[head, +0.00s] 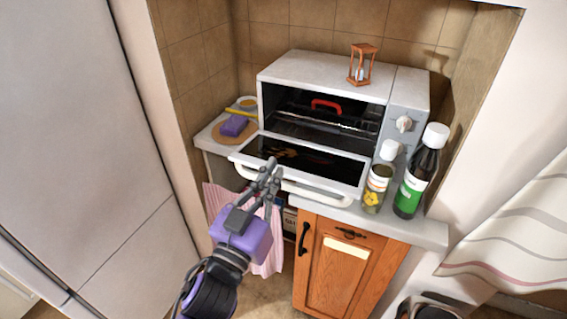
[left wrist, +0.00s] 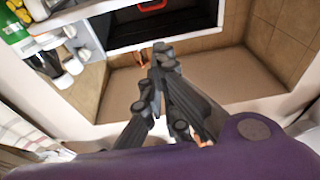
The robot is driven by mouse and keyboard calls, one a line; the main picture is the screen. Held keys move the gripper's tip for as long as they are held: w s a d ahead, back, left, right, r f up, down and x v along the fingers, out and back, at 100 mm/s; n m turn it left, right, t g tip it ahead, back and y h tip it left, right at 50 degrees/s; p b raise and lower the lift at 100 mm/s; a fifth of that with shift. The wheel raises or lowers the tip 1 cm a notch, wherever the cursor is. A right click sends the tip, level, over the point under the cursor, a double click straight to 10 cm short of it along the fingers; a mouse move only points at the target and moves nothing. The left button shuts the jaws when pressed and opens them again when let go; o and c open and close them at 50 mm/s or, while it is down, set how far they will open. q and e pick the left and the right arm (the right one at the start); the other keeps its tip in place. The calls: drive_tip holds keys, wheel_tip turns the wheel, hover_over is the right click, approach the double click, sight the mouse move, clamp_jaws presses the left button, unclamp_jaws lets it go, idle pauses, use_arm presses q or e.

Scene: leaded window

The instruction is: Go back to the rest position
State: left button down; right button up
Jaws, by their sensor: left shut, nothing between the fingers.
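My left gripper (head: 268,177) is shut and empty. In the head view it is in front of the open door of the toaster oven (head: 310,68), overlapping the door's white handle in the picture; I cannot tell whether it touches. The oven door (head: 300,160) is folded down, its dark glass facing up. A red-handled item (head: 326,106) is on the rack inside the oven. In the left wrist view the closed fingers (left wrist: 160,60) fill the middle, with my purple wrist below. My right gripper is not in view.
A wooden hourglass (head: 361,65) stands on the oven. A spice jar (head: 376,188) and a dark bottle (head: 416,172) stand on the counter at right. A purple sponge (head: 234,126) lies on the left counter. A wooden cabinet (head: 345,270) and a striped towel (head: 268,255) are below.

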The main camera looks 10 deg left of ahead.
use_arm(q)
drive_tip(key=s+a+f+g+y+p, duration=0.1)
drive_tip(key=s+a+f+g+y, duration=0.25)
drive_tip(key=f, duration=0.85)
drive_tip(key=s+a+f+g+y+p, duration=0.1)
drive_tip(key=s+a+f+g, duration=0.35)
drive_tip(key=f, duration=0.75)
drive_tip(key=s+a+f+n+g, duration=0.1)
drive_tip(key=s+f, duration=0.3)
drive_tip(key=s, duration=0.3)
drive_tip(key=s+a+f+n+g+y+p, duration=0.1)
drive_tip(key=s+a+f, duration=0.1)
drive_tip(key=s, duration=0.6)
drive_tip(key=s+a+f+n+g+p, duration=0.1)
drive_tip(key=s+f, duration=0.4)
drive_tip(key=s, duration=0.2)
drive_tip(key=shift+s+a+f, duration=0.25)
drive_tip(key=shift+a+f, duration=0.1)
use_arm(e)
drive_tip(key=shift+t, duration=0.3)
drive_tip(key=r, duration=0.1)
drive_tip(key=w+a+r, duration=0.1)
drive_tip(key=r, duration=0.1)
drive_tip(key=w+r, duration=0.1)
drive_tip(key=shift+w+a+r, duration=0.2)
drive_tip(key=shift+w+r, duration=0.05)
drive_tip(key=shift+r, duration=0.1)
